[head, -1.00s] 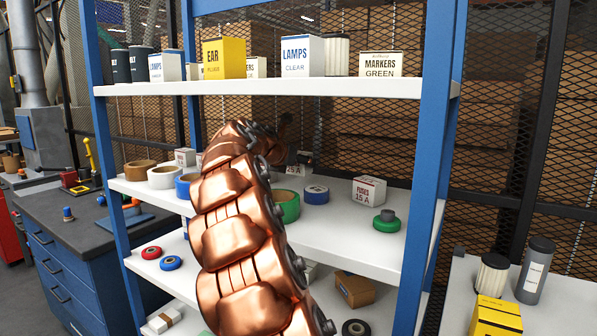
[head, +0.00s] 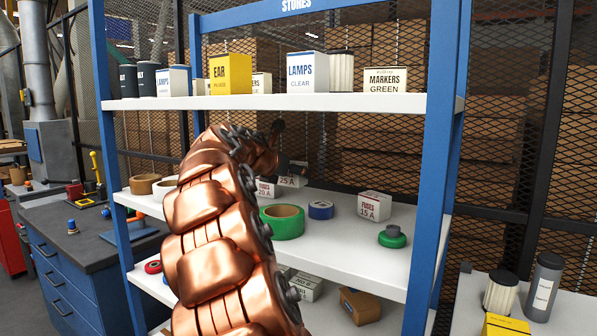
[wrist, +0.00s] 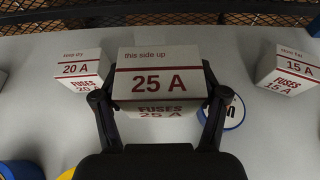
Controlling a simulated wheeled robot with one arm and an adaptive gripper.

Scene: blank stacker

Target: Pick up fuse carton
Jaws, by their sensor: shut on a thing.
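The fuse carton marked 25 A (wrist: 155,80) is white with dark red lettering and fills the middle of the wrist view. My gripper (wrist: 160,98) is shut on it, one black finger against each side. In the head view this carton (head: 291,180) shows partly beside my arm at the back of the middle shelf. Whether its base touches the shelf is unclear. A 20 A fuse carton (wrist: 83,68) stands to its left, and shows partly in the head view (head: 266,189). A 15 A fuse carton (wrist: 286,70) stands to its right, also visible in the head view (head: 374,206).
The middle shelf (head: 345,245) also holds a green tape roll (head: 281,222), a blue roll (head: 320,210) and a green-based item (head: 392,237). The upper shelf (head: 300,104) with boxes lies above. A blue post (head: 435,170) stands at right, with wire mesh behind.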

